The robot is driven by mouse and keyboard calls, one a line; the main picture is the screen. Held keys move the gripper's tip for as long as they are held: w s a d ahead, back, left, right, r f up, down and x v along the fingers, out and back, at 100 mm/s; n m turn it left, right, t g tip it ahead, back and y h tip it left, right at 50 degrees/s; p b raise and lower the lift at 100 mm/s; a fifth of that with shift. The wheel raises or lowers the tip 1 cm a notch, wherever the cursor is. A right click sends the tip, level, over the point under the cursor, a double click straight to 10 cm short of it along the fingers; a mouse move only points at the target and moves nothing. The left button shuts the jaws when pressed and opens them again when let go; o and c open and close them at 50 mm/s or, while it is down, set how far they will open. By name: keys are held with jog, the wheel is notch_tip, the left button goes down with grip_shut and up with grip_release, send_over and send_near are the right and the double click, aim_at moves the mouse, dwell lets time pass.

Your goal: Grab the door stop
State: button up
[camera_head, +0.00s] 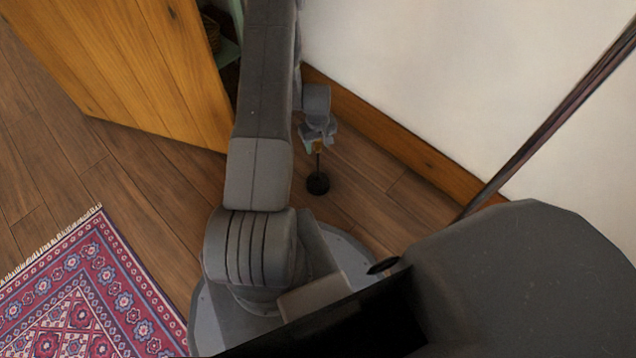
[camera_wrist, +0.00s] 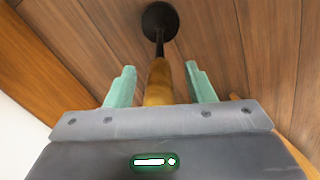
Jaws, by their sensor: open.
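The door stop (camera_head: 318,182) stands on the wooden floor near the baseboard. It has a round black base, a thin dark rod and a wooden handle. In the wrist view the door stop (camera_wrist: 159,82) rises between the two pale green fingers of my gripper (camera_wrist: 160,70). The fingers are open, one on each side of the handle, with a visible gap on both sides. In the head view my gripper (camera_head: 315,146) is over the door stop, at its upper part. My arm and wrist hide some of the handle's top there.
A wooden panel (camera_head: 130,65), like a door or cabinet side, stands at the upper left. A wooden baseboard (camera_head: 400,150) runs along the white wall (camera_head: 430,70) to the right. A patterned red rug (camera_head: 90,290) lies at the lower left. Bare floor (camera_head: 150,190) lies between.

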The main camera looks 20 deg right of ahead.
grip_shut()
jog(key=shift+r, duration=0.1)
dwell(1.2)
